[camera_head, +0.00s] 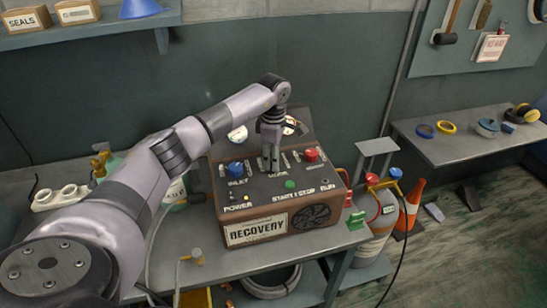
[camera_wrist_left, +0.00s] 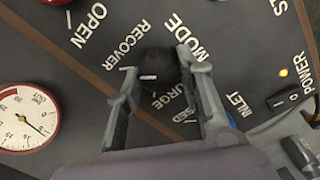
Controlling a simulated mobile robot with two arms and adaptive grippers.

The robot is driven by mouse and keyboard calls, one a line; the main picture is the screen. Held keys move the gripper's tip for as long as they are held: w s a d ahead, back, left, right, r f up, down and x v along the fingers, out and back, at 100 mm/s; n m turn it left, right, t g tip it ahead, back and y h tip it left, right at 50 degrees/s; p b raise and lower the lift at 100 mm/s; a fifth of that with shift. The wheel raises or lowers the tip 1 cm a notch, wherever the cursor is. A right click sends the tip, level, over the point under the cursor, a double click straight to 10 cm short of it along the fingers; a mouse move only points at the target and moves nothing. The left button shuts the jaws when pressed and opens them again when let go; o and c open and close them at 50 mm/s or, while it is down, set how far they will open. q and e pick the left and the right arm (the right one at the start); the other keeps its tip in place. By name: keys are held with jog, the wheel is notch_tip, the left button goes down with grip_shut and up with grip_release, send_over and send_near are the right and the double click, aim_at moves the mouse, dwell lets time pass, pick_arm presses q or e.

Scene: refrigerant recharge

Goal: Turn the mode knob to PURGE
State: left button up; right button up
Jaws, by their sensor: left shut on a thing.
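The recovery unit (camera_head: 258,233) is a brown box with a dark sloping panel on the bench. In the left wrist view the black mode knob (camera_wrist_left: 160,66) sits between the MODE, RECOVER and PURGE labels. Its white line lies about level in the picture, on the side of the RECOVER label (camera_wrist_left: 124,52). The PURGE label (camera_wrist_left: 176,96) is partly covered by the knob and a finger. My left gripper (camera_head: 270,168) points down at the panel, its fingers on both sides of the knob, shut on it. In the head view the gripper hides the knob. My right gripper is not in view.
A blue INLET knob (camera_head: 235,169) and a red knob (camera_head: 311,155) flank my gripper. A green START/STOP button (camera_head: 290,184) is in front. A round gauge (camera_wrist_left: 28,119) shows in the wrist view. A grey cylinder (camera_head: 378,214) stands right of the unit.

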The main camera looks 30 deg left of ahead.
pick_arm(q)
jog(key=n, duration=0.3)
jog(key=shift+n+b, duration=0.4)
jog(key=n, duration=0.4)
jog(key=shift+s+n, duration=0.1)
jog(key=shift+n, duration=0.2)
jog(key=n, duration=0.4)
jog(key=shift+d+r+n, duration=0.1)
jog(key=shift+n, duration=2.3)
jog(key=o, duration=1.2)
jog(key=shift+c, duration=0.2)
jog(key=shift+d, duration=0.1)
notch_tip(320, 180, up, 12)
